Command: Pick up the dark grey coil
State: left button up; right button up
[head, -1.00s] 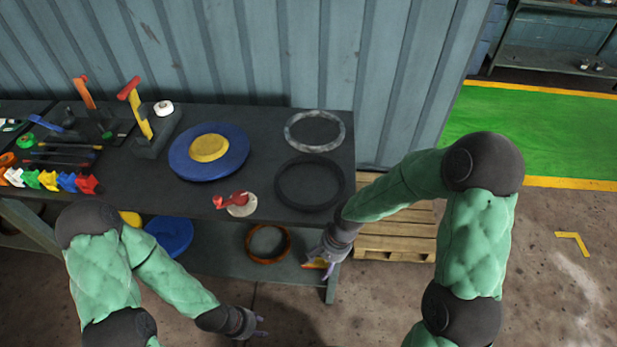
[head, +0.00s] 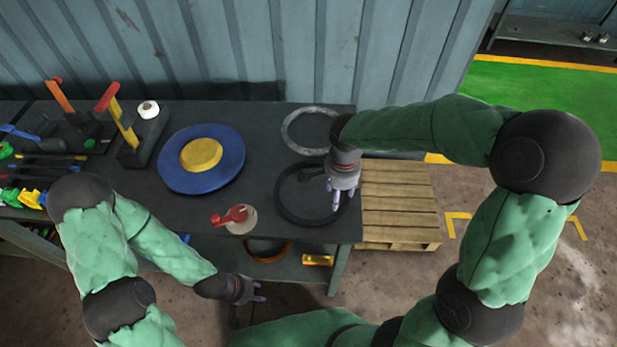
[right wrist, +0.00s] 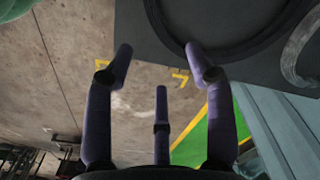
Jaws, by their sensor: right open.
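The dark grey coil (head: 281,197) lies flat near the right end of the dark workbench. My right gripper (head: 337,200) is over the coil's right side in the head view and hides part of it. In the right wrist view my right gripper (right wrist: 160,75) is open with its fingers spread and nothing between them. There the coil (right wrist: 238,48) shows at the upper right, beyond the fingers, on the bench top. I cannot tell whether the fingers touch it. My left gripper (head: 258,290) hangs in front of the bench, apart from everything; its jaw state is unclear.
A light grey ring (head: 292,122) lies behind the coil. A blue disc with a yellow centre (head: 230,165) and a red-handled piece (head: 236,216) lie to the left. An orange-brown ring (head: 268,253) is on the lower shelf. A wooden pallet (head: 400,200) stands right of the bench.

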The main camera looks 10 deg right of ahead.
jog(key=b, duration=0.1)
send_over(339, 214)
jog(key=a, duration=0.1)
notch_tip(339, 214, down, 4)
jog(key=shift+f, duration=0.2)
jog(key=shift+w+f, duration=0.15)
jog(key=shift+f, duration=0.45)
jog(key=shift+d+f+b, duration=0.15)
jog(key=shift+f+b, duration=0.15)
jog(key=shift+f, duration=0.05)
jog(key=f, duration=0.1)
jog(key=f+b, duration=0.1)
jog(key=f, duration=0.2)
jog(key=shift+d+f, duration=0.25)
jog(key=shift+d, duration=0.1)
jog(key=shift+r, duration=0.1)
grip_shut()
